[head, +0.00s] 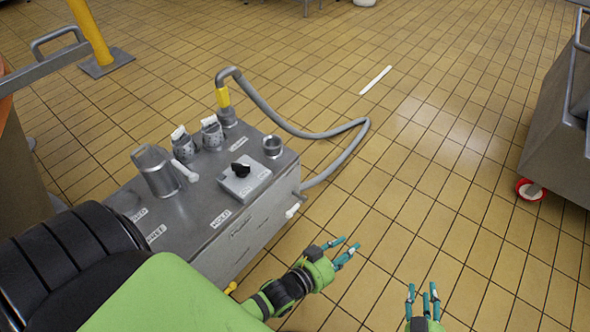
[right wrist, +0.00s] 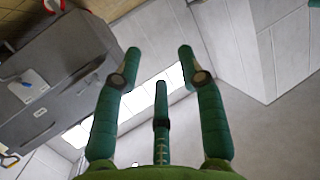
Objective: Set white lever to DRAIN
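A grey metal unit (head: 252,222) stands at centre-left in the head view. A white lever (head: 185,172) sticks out from the foot of a metal pot (head: 156,172) on its top. Nearby labels include one reading HOLD (head: 220,218); I cannot make out DRAIN on any label. Another small white handle (head: 293,210) is on the unit's right side. My left gripper (head: 346,250) is open and empty, right of the unit and apart from it. My right gripper (head: 424,294) is open and empty further right; its spread fingers also show in the right wrist view (right wrist: 160,62).
The unit's top also carries a black knob (head: 240,169) on a box and two white-topped fittings (head: 212,133). A grey hose (head: 290,125) loops off its right side. A metal vat (head: 560,130) on red-rimmed wheels stands at right.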

